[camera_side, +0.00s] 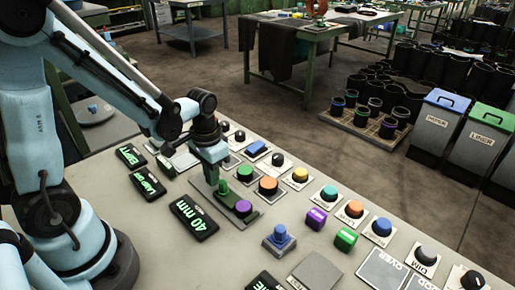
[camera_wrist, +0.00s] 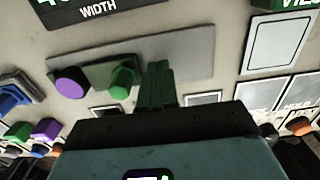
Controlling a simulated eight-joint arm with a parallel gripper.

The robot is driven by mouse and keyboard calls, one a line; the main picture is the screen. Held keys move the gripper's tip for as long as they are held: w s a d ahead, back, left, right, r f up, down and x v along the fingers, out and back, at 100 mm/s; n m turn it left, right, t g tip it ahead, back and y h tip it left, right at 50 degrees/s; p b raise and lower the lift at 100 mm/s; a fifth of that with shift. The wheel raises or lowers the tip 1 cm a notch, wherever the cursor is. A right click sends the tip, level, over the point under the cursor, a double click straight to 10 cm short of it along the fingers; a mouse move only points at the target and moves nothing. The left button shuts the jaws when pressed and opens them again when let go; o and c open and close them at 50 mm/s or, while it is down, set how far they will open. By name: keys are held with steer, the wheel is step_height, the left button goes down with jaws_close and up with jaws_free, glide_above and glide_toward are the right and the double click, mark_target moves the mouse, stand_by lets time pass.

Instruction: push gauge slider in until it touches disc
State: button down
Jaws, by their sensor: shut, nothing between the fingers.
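The gauge is a grey-green plate (camera_side: 250,221) on the console, also across the wrist view (camera_wrist: 193,52). On it stand a green slider knob (camera_side: 224,188) and a flat purple disc (camera_side: 243,208). In the wrist view the green slider (camera_wrist: 124,78) is just right of the purple disc (camera_wrist: 72,83), with a small gap. My gripper (camera_side: 212,177) is low over the plate, on the slider's side away from the disc. In the wrist view its shut fingers (camera_wrist: 158,85) are close to the slider's right side; I cannot tell if they touch it.
A display reading 40 mm (camera_side: 195,217) lies beside the gauge. Colored buttons, such as the orange one (camera_side: 267,186) and the blue one (camera_side: 279,238), and several dark knobs surround it. Bins (camera_side: 437,122) and work tables (camera_side: 292,40) stand farther off.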

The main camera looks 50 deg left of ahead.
step_height(320, 180, up, 7)
stand_by(1.0)
steer(key=shift+r, duration=0.1)
step_height(320, 180, up, 5)
steer(key=t, duration=0.7)
glide_above(216, 193)
steer(key=shift+d+r, duration=0.1)
